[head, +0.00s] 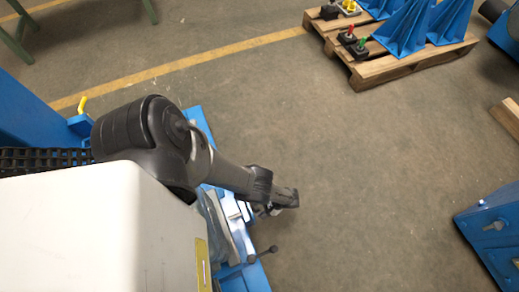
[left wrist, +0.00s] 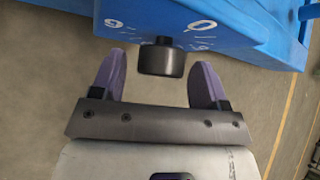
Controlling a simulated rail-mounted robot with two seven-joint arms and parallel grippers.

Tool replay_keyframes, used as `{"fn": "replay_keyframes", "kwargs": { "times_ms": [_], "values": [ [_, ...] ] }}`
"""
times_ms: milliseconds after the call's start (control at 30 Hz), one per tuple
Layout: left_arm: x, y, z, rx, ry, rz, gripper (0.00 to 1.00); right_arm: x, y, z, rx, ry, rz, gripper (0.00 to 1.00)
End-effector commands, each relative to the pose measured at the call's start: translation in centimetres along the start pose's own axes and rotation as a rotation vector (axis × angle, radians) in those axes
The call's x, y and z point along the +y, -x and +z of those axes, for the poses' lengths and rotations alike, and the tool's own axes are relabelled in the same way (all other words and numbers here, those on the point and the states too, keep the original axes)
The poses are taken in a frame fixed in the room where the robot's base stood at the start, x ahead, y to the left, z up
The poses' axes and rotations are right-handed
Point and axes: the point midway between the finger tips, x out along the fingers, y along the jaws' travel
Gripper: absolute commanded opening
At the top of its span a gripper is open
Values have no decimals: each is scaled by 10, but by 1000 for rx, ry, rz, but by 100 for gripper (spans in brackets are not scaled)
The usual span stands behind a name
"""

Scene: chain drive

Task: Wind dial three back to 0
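In the left wrist view a black cylindrical knob (left wrist: 161,58) stands out from a blue face (left wrist: 250,38) with white tick marks and numerals, one of which looks like a 0. Which dial this is, I cannot tell. My left gripper (left wrist: 162,63) is open, its two purple fingers on either side of the knob with a visible gap on each side. In the head view the left gripper (head: 274,202) is beside the blue machine (head: 245,274), and the dial face is hidden there. My right gripper is not in view.
A lever with a dark ball end (head: 273,249) sticks out from the blue machine below the left gripper. A wooden pallet (head: 385,68) with blue brackets stands at the top right. Another blue unit (head: 495,240) is at the right edge. The floor between is clear.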

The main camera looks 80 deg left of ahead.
Motion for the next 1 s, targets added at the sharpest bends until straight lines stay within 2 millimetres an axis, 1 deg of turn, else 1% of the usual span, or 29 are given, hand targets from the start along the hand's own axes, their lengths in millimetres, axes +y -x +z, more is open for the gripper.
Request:
{"fn": "replay_keyframes", "kwargs": {
  "times_ms": [233, 367, 467, 800, 1000],
  "values": [
    [0, 0, 0, 1, 0, 0, 71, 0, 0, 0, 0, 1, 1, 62],
    [0, 8, 0, 2, 0, 1, 71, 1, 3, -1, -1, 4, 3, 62],
    [-1, 22, 1, 4, 0, 1, 71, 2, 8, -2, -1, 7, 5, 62],
    [-1, 89, 1, 2, 0, 2, 71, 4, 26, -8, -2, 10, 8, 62],
    [0, 118, 1, 1, 0, 0, 71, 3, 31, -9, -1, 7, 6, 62]
  ]
}}
